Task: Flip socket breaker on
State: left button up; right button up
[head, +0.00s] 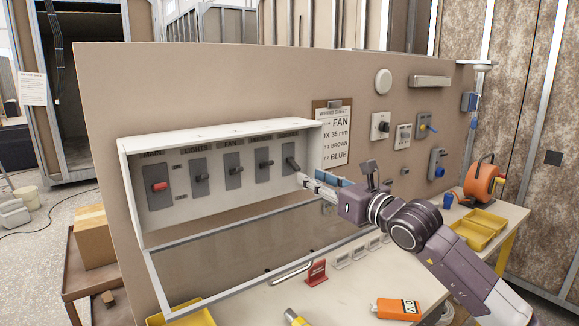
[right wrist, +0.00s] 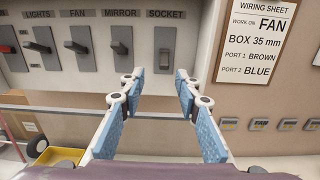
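The breaker panel (head: 220,212) is a white open box on the beige board, with a row of grey breakers. The socket breaker (head: 291,166) is the rightmost one. In the right wrist view the socket breaker (right wrist: 164,40) stands under its SOCKET label, its dark lever pointing down and set lower than the mirror breaker's lever (right wrist: 119,48). My right gripper (head: 304,180) is just below and right of the socket lever. In the right wrist view its blue-padded fingers (right wrist: 160,76) are apart and empty, with the lever between and beyond the tips. My left gripper is not in view.
The main breaker (head: 159,186) has a red lever at the far left. A wiring sheet (head: 334,138) hangs right of the panel. Below, the workbench (head: 350,285) holds an orange tester (head: 397,308), a red stand (head: 316,272) and yellow trays (head: 480,230).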

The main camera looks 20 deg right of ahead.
aim_at(299, 170)
jog(key=x, duration=0.1)
jog(key=p+x, duration=0.1)
jog(key=x, duration=0.2)
jog(key=shift+w+d+f, duration=0.1)
jog(key=shift+w+d, duration=0.05)
jog(key=shift+d, duration=0.15)
jog(key=shift+w+a+r+p, duration=0.1)
jog(key=shift+w+r+p, duration=0.1)
jog(key=shift+p, duration=0.25)
jog(key=x, duration=0.2)
jog(key=p+x, duration=0.1)
jog(key=shift+w+a+f, duration=0.15)
jog(key=shift+w+f, duration=0.05)
jog(key=shift+w, duration=0.2)
jog(key=shift+w+p, duration=0.2)
jog(key=shift+p, duration=0.1)
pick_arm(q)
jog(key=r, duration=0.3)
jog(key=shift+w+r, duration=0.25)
pick_arm(e)
jog(key=shift+s, duration=0.1)
jog(key=shift+c, duration=0.2)
grip_shut()
